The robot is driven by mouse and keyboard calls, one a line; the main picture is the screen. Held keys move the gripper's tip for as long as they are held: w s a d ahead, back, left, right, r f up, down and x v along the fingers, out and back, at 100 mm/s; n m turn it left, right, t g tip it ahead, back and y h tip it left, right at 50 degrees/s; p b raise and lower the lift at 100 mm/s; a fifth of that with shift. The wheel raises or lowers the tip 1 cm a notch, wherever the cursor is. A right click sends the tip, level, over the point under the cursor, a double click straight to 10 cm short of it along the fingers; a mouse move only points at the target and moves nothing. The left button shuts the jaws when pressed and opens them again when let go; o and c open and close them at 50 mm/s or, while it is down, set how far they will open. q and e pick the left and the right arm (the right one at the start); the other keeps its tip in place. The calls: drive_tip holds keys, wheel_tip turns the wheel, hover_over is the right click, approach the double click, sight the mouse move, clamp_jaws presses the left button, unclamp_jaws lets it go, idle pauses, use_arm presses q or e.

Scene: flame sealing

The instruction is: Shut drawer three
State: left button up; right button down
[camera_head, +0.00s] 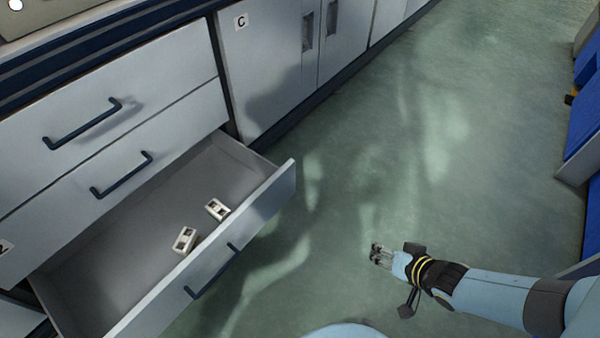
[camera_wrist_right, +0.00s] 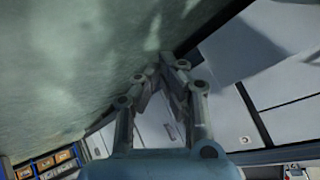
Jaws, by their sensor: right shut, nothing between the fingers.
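Two small white blocks with dark openings lie inside, one nearer the front (camera_head: 185,239) and one farther right (camera_head: 217,209). My right gripper (camera_head: 376,255) is shut and empty over the floor, to the right of the drawer front and clear of it. In the right wrist view its fingertips (camera_wrist_right: 163,72) are together, with cabinet fronts beyond. My left gripper is not in view.
Two shut drawers with dark handles, an upper (camera_head: 84,124) and a middle one (camera_head: 122,174), sit above the open drawer. A cabinet marked C (camera_head: 265,70) stands beside them. Blue units (camera_head: 580,120) stand at the right edge. The green floor (camera_head: 400,150) between is clear.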

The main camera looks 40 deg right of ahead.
drive_tip(key=w+m+t+y+b, duration=0.2)
drive_tip(key=w+m+t+b, duration=0.2)
drive_tip(key=w+b, duration=0.3)
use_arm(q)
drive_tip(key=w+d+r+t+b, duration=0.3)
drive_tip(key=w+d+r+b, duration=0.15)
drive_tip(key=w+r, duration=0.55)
use_arm(e)
drive_tip(key=m+t+y, duration=0.3)
drive_tip(key=t+y, duration=0.1)
approach(285, 171)
drive_tip(key=b+x, duration=0.4)
drive_tip(key=x, duration=0.2)
drive_tip(key=shift+a+f, duration=0.1)
drive_tip(key=shift+f, duration=0.05)
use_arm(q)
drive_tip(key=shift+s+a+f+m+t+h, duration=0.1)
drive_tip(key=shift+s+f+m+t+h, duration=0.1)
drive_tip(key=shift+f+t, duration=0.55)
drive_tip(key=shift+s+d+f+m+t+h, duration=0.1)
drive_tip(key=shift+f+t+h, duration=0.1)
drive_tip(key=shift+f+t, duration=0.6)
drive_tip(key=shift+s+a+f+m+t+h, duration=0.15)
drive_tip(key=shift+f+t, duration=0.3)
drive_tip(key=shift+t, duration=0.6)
use_arm(e)
drive_tip(key=shift+w+a, duration=0.15)
drive_tip(key=shift+w, duration=0.5)
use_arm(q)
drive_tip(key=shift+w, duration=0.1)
